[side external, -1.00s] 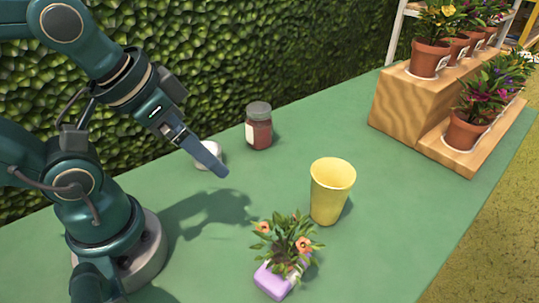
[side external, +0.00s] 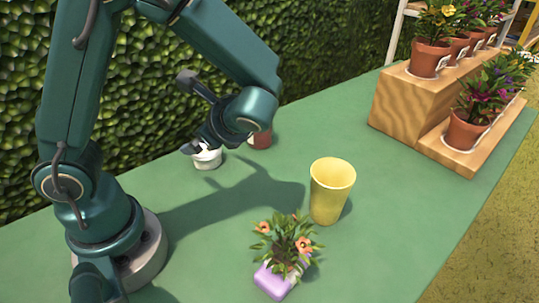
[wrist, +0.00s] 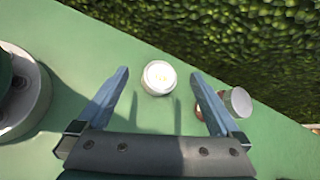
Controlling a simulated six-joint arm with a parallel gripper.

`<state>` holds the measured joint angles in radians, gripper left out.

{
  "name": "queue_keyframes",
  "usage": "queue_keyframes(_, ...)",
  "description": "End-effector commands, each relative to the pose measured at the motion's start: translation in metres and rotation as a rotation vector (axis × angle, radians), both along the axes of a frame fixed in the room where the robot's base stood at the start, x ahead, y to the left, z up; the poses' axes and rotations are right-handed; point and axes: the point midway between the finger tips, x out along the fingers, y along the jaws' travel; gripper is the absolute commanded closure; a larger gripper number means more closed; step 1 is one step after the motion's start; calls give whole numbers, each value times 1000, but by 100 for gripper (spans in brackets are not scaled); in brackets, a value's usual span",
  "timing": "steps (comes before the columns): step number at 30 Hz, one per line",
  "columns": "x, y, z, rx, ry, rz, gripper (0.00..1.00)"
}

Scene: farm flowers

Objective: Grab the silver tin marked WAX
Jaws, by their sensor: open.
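The small round tin (side external: 207,158) stands on the green table near the hedge, pale silver-white, partly hidden by my gripper in the side view. My gripper (wrist: 160,95) is open, with one finger on each side of the view and the tin beyond and between the fingertips. Nothing is held. In the side view my gripper (side external: 198,148) is just above the tin; whether it touches cannot be told.
A red-brown jar (side external: 261,139) with a grey lid (wrist: 237,102) stands right of the tin, close to the right finger in the wrist view. A yellow cup (side external: 331,190) and a flower in a purple pot (side external: 272,281) stand nearer the front. A wooden step shelf (side external: 410,100) holds potted flowers.

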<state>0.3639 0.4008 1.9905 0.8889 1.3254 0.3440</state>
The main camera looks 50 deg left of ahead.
Motion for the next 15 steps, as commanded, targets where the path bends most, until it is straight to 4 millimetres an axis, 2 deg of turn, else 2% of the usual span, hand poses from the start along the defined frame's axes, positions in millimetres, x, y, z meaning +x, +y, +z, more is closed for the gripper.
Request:
queue_keyframes(6,19,-9,-34,190,196,-199,0)
queue_keyframes(10,19,-14,-52,239,267,-262,0)
queue_keyframes(15,14,-15,-62,265,316,-291,0)
